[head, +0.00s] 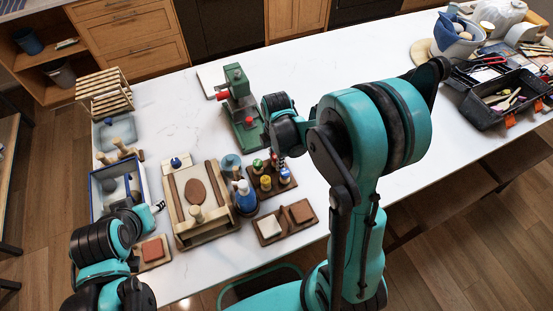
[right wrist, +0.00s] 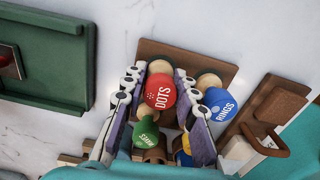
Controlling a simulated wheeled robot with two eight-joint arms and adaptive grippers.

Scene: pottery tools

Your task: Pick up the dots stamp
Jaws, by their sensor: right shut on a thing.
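The dots stamp, with a red round top marked DOTS (right wrist: 161,92), is between the two fingers of my right gripper (right wrist: 160,100) in the right wrist view. The gripper is shut on it. Beside it stand a green stamp marked WAVES (right wrist: 146,135) and a blue stamp marked RINGS (right wrist: 219,105). A brown wooden stand (right wrist: 200,57) lies beneath them. In the head view my right gripper (head: 279,153) reaches down over the stamp group. My left gripper (head: 157,208) is low at the left beside a blue-edged tray; its finger opening is unclear.
A green press (head: 243,110) stands just behind the stamps. A wooden frame board (head: 177,225) and a blue bottle (head: 245,196) are to their left. The white table is clear toward the right middle.

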